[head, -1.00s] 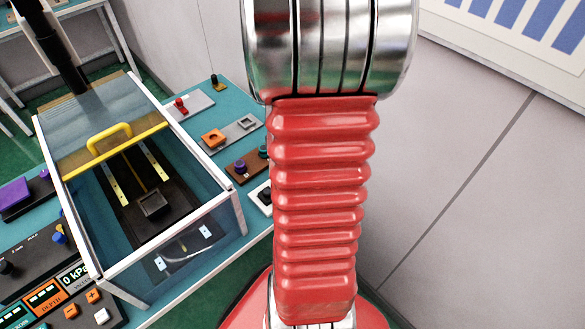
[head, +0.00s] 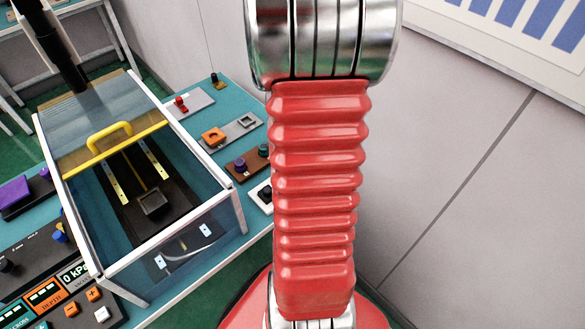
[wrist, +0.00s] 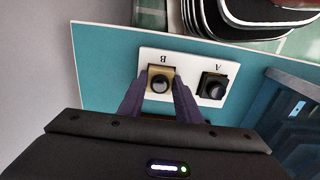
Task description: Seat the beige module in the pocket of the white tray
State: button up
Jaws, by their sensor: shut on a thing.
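The beige module (wrist: 161,72), a small block with a dark round centre, is at the spot marked B on the white tray (wrist: 190,63) in the wrist view. My gripper (wrist: 160,91) has its purple fingers on either side of the module and is shut on it. Whether the module is down in a pocket or just above it cannot be told. A black block with a round knob (wrist: 213,86) is at the spot marked A. In the head view the white tray (head: 258,201) is partly hidden behind my red arm, and my gripper is out of sight.
A clear-walled box with a yellow handle (head: 97,151) stands left of my arm in the head view. Brown (head: 240,168) and grey (head: 240,128) plates with parts lie near the tray. Bare teal table (wrist: 105,85) lies left of the tray in the wrist view.

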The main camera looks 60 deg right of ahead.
jog(key=o, duration=1.1)
jog(key=shift+o, duration=0.2)
notch_tip(320, 180, up, 13)
jog(key=shift+s, duration=0.1)
dwell(0.8)
